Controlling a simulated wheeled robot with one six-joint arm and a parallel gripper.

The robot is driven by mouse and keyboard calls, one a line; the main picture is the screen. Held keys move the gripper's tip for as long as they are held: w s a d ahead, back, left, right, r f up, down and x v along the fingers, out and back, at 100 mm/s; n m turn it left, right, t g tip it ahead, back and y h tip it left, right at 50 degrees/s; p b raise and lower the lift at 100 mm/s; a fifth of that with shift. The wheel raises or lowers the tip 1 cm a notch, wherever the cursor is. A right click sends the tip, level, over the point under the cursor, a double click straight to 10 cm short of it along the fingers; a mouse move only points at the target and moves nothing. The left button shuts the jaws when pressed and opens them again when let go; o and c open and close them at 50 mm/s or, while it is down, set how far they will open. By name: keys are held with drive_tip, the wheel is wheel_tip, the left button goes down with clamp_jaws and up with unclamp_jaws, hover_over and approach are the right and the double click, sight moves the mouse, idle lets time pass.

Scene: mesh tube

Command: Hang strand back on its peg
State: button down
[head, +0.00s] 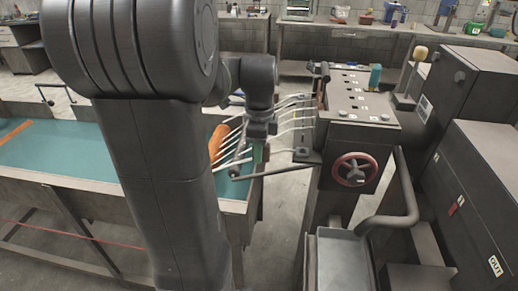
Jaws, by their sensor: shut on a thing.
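Several thin white strands (293,114) run between the control machine (357,112) at centre right and the end of the green-lined trough (80,160). More pale strands (228,146) show left of my gripper (259,128), fanning over the trough's end. My gripper points down among them and is shut on a strand; the held stretch is too small and too covered by the fingers to make out. Which peg is empty cannot be told at this size. An orange-brown piece (217,143) lies behind the strands, partly hidden by my arm.
A dark bar (275,171) with a round end crosses just below the strands. A red handwheel (354,169), bent grey pipe (400,200) and dark cabinets (470,180) crowd the right. Workbenches line the back wall. Some bare floor shows between trough and machine.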

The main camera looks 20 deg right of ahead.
drive_tip(key=shift+f, duration=0.25)
drive_tip(key=c, duration=1.2)
unclamp_jaws()
wheel_tip(320, 180, up, 14)
drive_tip(key=shift+f, duration=0.15)
wheel_tip(320, 180, down, 14)
drive_tip(key=shift+r, duration=0.25)
drive_tip(key=shift+r, duration=0.1)
